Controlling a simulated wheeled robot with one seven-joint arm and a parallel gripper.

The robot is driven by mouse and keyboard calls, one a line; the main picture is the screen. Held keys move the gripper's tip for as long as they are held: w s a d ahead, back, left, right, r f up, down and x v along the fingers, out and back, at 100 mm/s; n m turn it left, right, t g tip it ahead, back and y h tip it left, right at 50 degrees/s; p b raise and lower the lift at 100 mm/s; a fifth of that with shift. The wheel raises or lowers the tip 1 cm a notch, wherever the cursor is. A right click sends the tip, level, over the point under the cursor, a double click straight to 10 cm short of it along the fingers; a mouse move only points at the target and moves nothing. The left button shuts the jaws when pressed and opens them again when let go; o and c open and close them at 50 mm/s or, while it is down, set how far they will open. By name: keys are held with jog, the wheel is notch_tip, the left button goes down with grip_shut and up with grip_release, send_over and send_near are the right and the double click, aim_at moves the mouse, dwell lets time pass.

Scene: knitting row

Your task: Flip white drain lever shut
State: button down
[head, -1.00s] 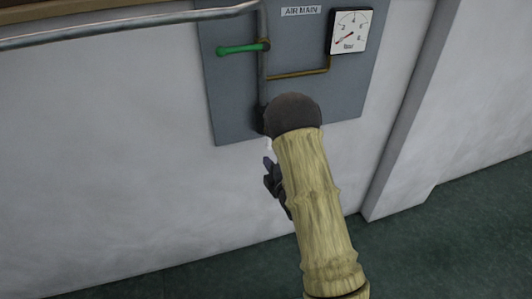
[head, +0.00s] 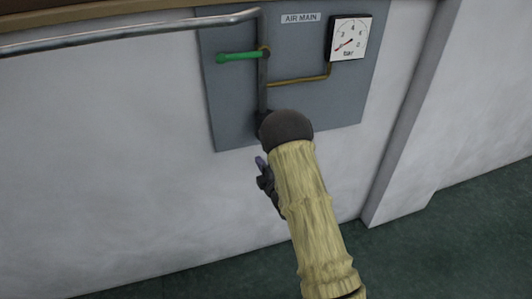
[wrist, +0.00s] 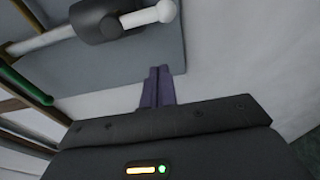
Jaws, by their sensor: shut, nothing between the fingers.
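The white drain lever (wrist: 148,16) shows at the top of the wrist view. It is a short white rod with a round knob, sticking out from a dark valve body (wrist: 95,20) roughly in line with the pipe. In the head view my arm hides the lever, and only an edge of the dark valve shows beside it. My gripper (wrist: 158,72) is shut and empty. Its fingertips are apart from the lever, near the panel's lower edge. In the head view my gripper (head: 261,162) is below the panel, partly behind my arm.
The grey panel (head: 232,112) carries a green lever (head: 238,56), a brass pipe (head: 300,81), a gauge (head: 350,37) and an AIR MAIN label (head: 300,18). A metal pipe (head: 120,34) runs left along the wall. A wall edge juts out at right. Wall below the panel is bare.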

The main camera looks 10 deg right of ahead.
jog(key=w+d, duration=0.1)
jog(key=w+p, duration=0.1)
jog(key=w, duration=0.1)
jog(key=w+d, duration=0.1)
jog(key=shift+w+d+p, duration=0.3)
jog(key=shift+w+p, duration=0.05)
jog(key=shift+d+f+n+b, duration=0.25)
jog(key=shift+d+n+b, duration=0.15)
jog(key=shift+n+b, duration=0.8)
jog(key=d+n+b, duration=0.1)
jog(key=n+b, duration=0.3)
jog(key=d+r+n+h+b, duration=0.1)
jog(key=d+n+b, duration=0.1)
jog(key=n+b, duration=0.2)
jog(key=d+r+n+g+h+b, duration=0.1)
jog(key=d+n+b, duration=0.1)
jog(key=n+b, duration=0.2)
jog(key=shift+w+d+r+b, duration=0.1)
jog(key=shift+w+b, duration=0.25)
jog(key=shift+w, duration=0.05)
